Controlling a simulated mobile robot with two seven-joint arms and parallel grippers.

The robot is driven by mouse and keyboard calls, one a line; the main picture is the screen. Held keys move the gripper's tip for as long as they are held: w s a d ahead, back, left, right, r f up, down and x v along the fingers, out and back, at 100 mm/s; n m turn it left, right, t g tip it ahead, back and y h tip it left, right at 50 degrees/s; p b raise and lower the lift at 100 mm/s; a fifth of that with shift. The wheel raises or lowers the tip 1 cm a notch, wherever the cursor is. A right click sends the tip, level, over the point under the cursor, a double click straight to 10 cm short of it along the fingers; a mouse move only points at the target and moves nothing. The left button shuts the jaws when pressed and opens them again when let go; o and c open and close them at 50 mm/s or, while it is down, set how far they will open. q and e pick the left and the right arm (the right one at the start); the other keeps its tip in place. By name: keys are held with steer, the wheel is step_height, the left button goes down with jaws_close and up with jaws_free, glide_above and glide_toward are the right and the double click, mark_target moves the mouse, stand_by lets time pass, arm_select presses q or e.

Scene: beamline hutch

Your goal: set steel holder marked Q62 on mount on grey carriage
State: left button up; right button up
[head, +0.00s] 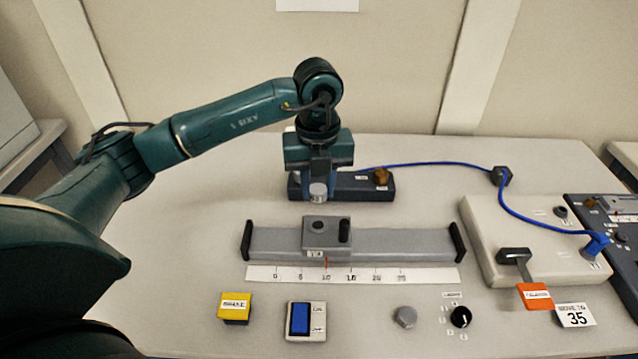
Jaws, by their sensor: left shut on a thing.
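My left gripper (318,176) points down and is shut on a small steel holder (318,192). No marking on this holder can be read. The holder shows in front of a dark block at the back of the table; I cannot tell whether they touch. The grey carriage (312,241) sits on a grey rail, nearer than the holder. Its top has a dark round spot, likely the mount (318,225), with nothing on it, and a black upright knob (344,231) to the right. My right gripper is out of view.
The dark block (352,190) carries a brown piece (381,176). A scale strip (425,276) lies before the rail (400,243). A grey hexagonal piece (404,317), yellow block (235,309) and blue switch (300,319) stand in front. A blue cable (440,163) runs right to a beige box (485,240).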

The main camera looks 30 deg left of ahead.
mark_target(318, 201)
arm_select(q)
steer(key=shift+n, duration=0.6)
steer(key=shift+f, duration=0.15)
steer(key=shift+f+b, duration=0.65)
steer(key=shift+f, duration=0.15)
step_height(318, 201, down, 2)
steer(key=shift+f+b, duration=0.25)
steer(key=shift+b, duration=0.65)
steer(key=shift+f+b, duration=0.5)
steer(key=shift+f, duration=0.25)
steer(key=shift+f+b, duration=0.35)
steer(key=shift+f, duration=0.15)
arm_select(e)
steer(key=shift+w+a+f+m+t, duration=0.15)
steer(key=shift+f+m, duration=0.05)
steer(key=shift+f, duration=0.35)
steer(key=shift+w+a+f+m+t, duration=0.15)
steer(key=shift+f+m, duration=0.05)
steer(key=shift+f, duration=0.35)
arm_select(q)
steer(key=shift+f+b, duration=0.4)
steer(key=shift+f, duration=0.2)
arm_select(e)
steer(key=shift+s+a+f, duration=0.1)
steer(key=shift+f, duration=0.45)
